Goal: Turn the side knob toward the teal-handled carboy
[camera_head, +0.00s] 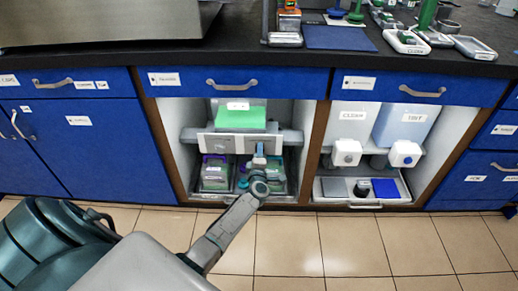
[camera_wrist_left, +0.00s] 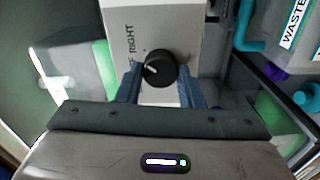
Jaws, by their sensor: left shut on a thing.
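The side knob (camera_wrist_left: 161,67) is black and round with a white pointer line, on a pale panel (camera_wrist_left: 157,22) with the word RIGHT printed beside it. In the left wrist view the pointer leans to the upper left. My left gripper (camera_head: 259,152) reaches into the open middle cabinet, its blue fingers on either side of the knob and shut on it. In the head view the gripper hides the knob. A carboy with teal parts (camera_head: 277,171) stands low at the right of that cabinet, partly behind my arm. A purple-handled carboy (camera_head: 214,173) stands at its left.
The cabinet's walls and the shelf with the green-filled vessel (camera_head: 238,115) enclose my gripper. Teal tubing (camera_wrist_left: 243,28) and a WASTE label (camera_wrist_left: 294,23) are close by in the wrist view. The right cabinet holds a CLEAN container (camera_head: 350,120) and a tray (camera_head: 393,199). The tiled floor in front is clear.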

